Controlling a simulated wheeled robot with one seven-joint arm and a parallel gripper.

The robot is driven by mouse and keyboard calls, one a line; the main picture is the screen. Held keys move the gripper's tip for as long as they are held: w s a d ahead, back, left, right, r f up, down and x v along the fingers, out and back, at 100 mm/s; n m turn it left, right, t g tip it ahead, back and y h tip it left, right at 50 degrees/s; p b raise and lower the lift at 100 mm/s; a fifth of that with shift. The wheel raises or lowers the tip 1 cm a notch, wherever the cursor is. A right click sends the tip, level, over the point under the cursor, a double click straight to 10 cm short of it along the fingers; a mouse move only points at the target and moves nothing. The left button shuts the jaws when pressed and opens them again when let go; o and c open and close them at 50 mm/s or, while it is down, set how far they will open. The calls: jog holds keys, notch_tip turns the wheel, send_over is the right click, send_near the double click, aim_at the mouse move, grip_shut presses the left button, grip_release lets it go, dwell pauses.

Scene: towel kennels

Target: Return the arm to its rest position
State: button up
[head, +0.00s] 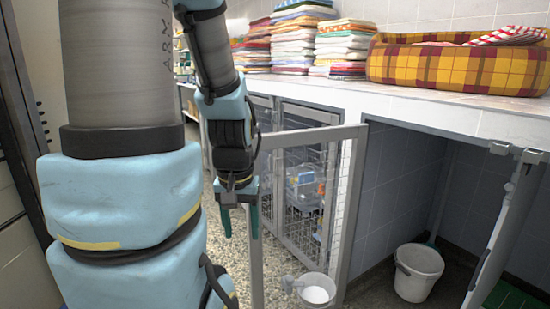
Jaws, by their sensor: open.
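My arm fills the left side of the head view, with its large grey and pale blue links nearest the camera. The forearm hangs down towards the middle. My gripper (240,222) points downward with its two teal fingers apart and nothing between them. It shows in front of the left edge of an open wire kennel door (345,195). I cannot tell whether it touches the door frame.
Stacks of folded towels (343,48) and a plaid pet bed (460,65) lie on the white counter (420,102). Below, an open kennel holds a white bucket (417,272). A bowl (317,290) hangs at the door's lower part. Another kennel door (300,170) stands behind.

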notch_tip(320, 180, up, 18)
jog(key=p, duration=1.6)
jog(key=shift+w+d+p, duration=0.2)
jog(key=shift+w+p, duration=0.1)
jog(key=shift+p, duration=0.05)
